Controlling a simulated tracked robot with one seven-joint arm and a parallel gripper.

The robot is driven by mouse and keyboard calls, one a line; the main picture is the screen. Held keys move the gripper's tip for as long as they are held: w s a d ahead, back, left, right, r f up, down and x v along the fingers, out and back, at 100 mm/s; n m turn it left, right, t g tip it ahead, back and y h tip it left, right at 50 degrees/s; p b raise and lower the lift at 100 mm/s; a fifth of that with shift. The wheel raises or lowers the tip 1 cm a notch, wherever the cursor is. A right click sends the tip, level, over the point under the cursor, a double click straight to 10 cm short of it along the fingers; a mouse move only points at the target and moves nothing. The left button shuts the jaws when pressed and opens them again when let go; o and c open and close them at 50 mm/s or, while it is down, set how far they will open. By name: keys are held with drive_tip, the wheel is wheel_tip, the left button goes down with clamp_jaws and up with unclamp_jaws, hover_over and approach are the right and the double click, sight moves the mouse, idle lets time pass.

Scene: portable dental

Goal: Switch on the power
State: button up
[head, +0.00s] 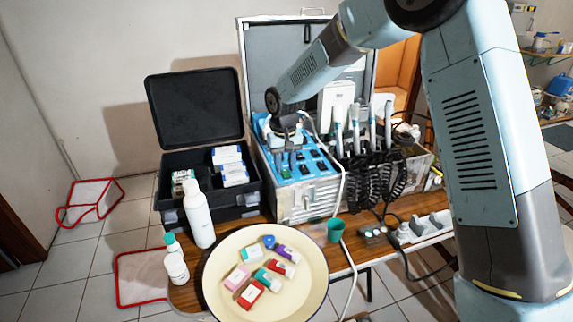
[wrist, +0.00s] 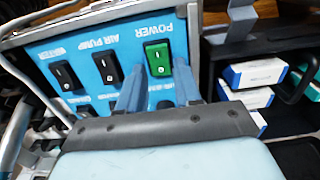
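The blue control panel (head: 323,176) is on top of the metal dental case. In the wrist view the panel (wrist: 90,42) shows upside down, with the label POWER above a green rocker switch (wrist: 158,58). Black rocker switches for the air pump (wrist: 107,68) and water (wrist: 66,75) are to its left. My gripper (head: 285,150) is over the panel's left part. In the wrist view my gripper (wrist: 160,85) has its two fingers apart with nothing between them, just below the green switch in the picture. I cannot tell whether a fingertip touches the panel.
A black open case (head: 205,202) with boxes stands left of the metal case (head: 310,203). The case's raised lid is behind the panel. Handpieces with coiled black hoses (head: 370,185) are at right. A cream tray (head: 222,288), bottles and a green cup (head: 336,230) are in front.

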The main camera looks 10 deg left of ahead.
clamp_jaws()
drive_tip(key=shift+d, duration=0.1)
drive_tip(key=shift+s+d+t+y, duration=0.15)
drive_tip(key=shift+t+y, duration=0.25)
drive_tip(key=shift+t, duration=0.25)
drive_tip(key=shift+s+d+t+y, duration=0.15)
drive_tip(key=shift+t+y, duration=0.25)
drive_tip(key=shift+t, duration=0.25)
drive_tip(key=shift+o, duration=0.4)
unclamp_jaws()
drive_tip(key=shift+o, duration=1.2)
drive_tip(key=shift+a, duration=0.15)
drive_tip(key=shift+r, duration=0.15)
